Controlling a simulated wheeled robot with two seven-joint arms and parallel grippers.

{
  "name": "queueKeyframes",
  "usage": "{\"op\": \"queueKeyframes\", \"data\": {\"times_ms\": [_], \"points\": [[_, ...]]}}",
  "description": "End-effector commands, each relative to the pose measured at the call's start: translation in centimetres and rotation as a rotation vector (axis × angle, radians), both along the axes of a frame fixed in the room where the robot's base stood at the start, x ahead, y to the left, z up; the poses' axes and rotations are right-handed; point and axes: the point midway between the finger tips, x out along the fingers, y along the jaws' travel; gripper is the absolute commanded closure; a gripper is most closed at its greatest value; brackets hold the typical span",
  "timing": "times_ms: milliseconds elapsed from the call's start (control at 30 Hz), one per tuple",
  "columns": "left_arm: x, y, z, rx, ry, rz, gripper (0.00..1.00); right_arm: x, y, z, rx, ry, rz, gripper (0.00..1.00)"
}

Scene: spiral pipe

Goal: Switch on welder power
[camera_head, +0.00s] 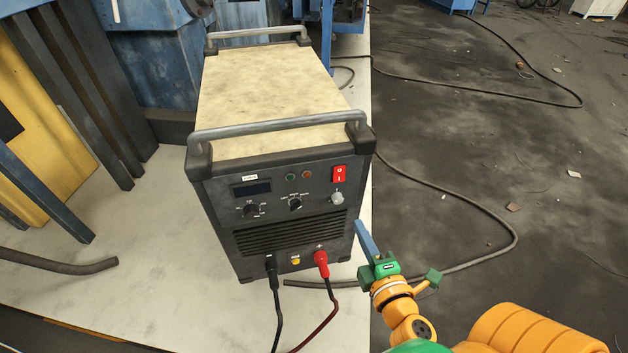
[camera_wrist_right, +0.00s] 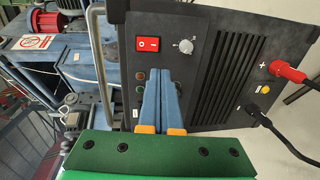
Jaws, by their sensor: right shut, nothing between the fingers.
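The welder (camera_head: 265,85) is a dark box with a pale top and grey handles, standing on a light table. Its red power switch (camera_head: 339,174) is at the upper right of the front panel, and it also shows in the right wrist view (camera_wrist_right: 147,44). The switch position is too small to tell. My right gripper (camera_head: 361,226) is in front of the panel's right side, below the switch in the head view. Its blue fingers (camera_wrist_right: 159,85) are together and empty, and apart from the switch in the wrist view. My left gripper is not in view.
A grey knob (camera_head: 337,198) sits just below the switch. A red plug (camera_head: 321,262) and a black plug (camera_head: 271,264) with cables are low on the panel. A dark hose (camera_head: 470,197) lies on the floor at the right. Blue machinery (camera_head: 150,60) stands behind.

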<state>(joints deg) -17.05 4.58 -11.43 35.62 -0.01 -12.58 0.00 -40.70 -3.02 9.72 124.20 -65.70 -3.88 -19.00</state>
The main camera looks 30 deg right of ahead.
Motion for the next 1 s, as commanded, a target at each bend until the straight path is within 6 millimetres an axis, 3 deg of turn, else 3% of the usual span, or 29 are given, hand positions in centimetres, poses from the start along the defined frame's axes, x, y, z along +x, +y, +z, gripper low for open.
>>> {"op": "queueKeyframes", "data": {"times_ms": [433, 667, 1000], "points": [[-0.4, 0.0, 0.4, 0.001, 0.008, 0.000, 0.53, 0.9, -0.2, 0.7, -0.018, -0.012, 0.003, 1.00], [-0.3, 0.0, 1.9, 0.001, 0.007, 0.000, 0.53, 5.3, -1.4, 0.3, -0.018, -0.012, 0.002, 1.00], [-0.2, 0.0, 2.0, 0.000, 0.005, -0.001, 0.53, 11.8, -2.9, -1.0, -0.017, -0.010, 0.000, 1.00]]}}
